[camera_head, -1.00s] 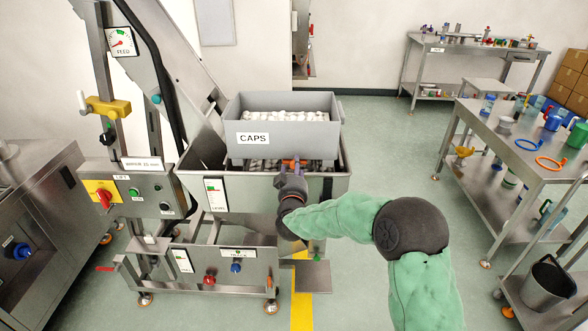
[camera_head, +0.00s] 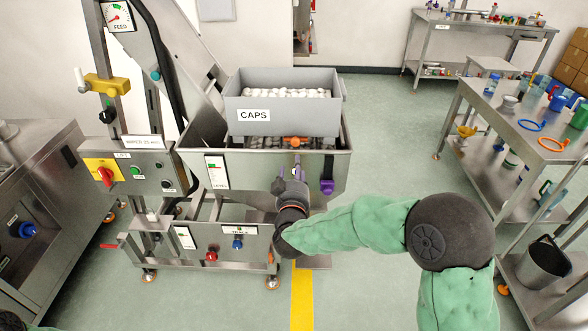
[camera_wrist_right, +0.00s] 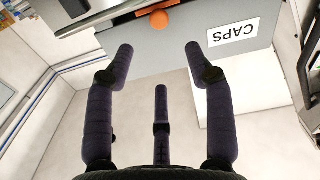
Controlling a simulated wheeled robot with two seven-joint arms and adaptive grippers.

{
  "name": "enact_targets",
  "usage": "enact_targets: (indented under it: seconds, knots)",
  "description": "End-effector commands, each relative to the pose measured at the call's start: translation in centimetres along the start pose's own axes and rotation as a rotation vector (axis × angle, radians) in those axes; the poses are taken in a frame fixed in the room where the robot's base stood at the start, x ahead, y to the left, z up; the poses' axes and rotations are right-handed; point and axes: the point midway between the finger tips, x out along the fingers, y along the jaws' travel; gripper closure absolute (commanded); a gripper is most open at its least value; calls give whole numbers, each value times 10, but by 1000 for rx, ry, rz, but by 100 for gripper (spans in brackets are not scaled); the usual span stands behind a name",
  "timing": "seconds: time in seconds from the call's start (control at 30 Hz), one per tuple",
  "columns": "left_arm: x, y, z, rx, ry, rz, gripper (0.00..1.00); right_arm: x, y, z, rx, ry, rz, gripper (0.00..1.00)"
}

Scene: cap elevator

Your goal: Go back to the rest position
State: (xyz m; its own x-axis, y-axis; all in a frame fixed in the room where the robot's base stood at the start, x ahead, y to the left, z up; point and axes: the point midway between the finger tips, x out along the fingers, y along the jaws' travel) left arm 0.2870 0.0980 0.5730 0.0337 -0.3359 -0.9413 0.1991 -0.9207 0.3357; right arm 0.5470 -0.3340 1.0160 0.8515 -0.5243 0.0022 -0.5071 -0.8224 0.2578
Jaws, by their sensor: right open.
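My right gripper (camera_head: 307,178) is open in front of the right part of the steel hopper, with its arm coming in from the lower right in a green sleeve. In the right wrist view its dark fingers (camera_wrist_right: 158,62) are spread with nothing between them. The grey CAPS bin (camera_head: 283,112), filled with white caps (camera_head: 290,93), sits over the hopper (camera_head: 232,178). An orange knob (camera_head: 295,142) shows at the bin's lower front edge; it also shows beyond the fingers in the wrist view (camera_wrist_right: 158,20). My left gripper is not in view.
A control panel (camera_head: 140,178) with a red knob stands left of the hopper. A back table (camera_head: 470,30) stands against the wall. Floor between hopper and cart is clear.

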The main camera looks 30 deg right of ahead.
Motion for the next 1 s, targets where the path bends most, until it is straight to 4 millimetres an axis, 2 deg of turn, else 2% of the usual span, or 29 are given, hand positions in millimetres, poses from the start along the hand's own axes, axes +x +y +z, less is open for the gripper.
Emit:
enact_targets:
  seconds: [0.33, 0.47, 0.57, 0.77, 0.87, 1.0]
  knots:
    - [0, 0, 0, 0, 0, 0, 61, 0, -1, 1, 0, -3, -4, 46]
    - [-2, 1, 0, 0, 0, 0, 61, 0, -16, 18, 5, -42, -54, 46]
    - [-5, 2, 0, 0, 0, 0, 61, -3, -42, 47, 17, -115, -139, 46]
    - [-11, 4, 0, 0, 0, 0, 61, -30, -100, 127, 61, -335, -341, 46]
    - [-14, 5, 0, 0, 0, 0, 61, -53, -124, 168, 86, -463, -429, 46]
    - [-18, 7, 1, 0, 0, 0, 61, -95, -151, 224, 119, -656, -535, 46]
